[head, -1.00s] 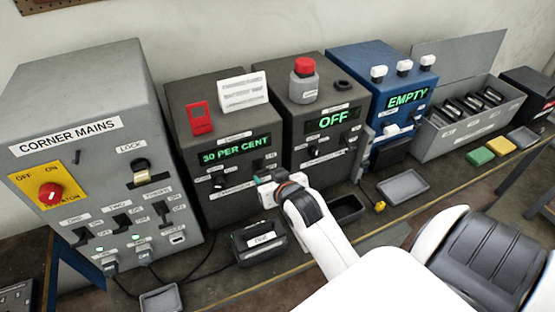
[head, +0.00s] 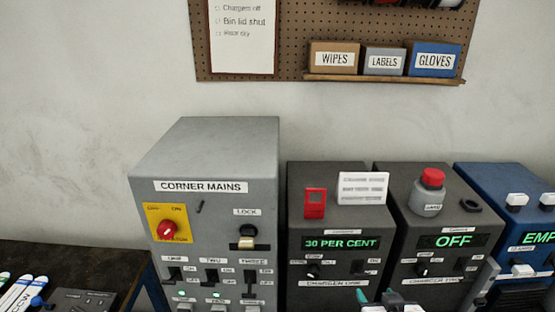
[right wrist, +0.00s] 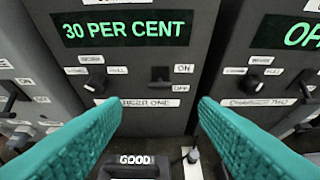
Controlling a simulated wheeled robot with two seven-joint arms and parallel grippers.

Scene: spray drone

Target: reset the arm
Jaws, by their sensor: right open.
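My right gripper (head: 375,297) shows at the bottom edge of the head view, in front of the dark charger one box (head: 333,250). In the right wrist view its two teal fingers are spread wide, and the right gripper (right wrist: 160,103) has nothing between its fingertips. Behind them is the front of charger one (right wrist: 140,75), reading 30 PER CENT, with a knob and an on/off switch. A black block marked GOOD (right wrist: 135,163) lies low between the fingers. Most of the right arm is outside the head view. My left gripper is not in view.
The grey CORNER MAINS cabinet (head: 205,215) stands left of charger one. A second charger reading OFF (head: 440,260) and a blue box reading EMPTY (head: 510,230) stand to the right. A pegboard (head: 290,40) with labelled boxes hangs above. The wall between is clear.

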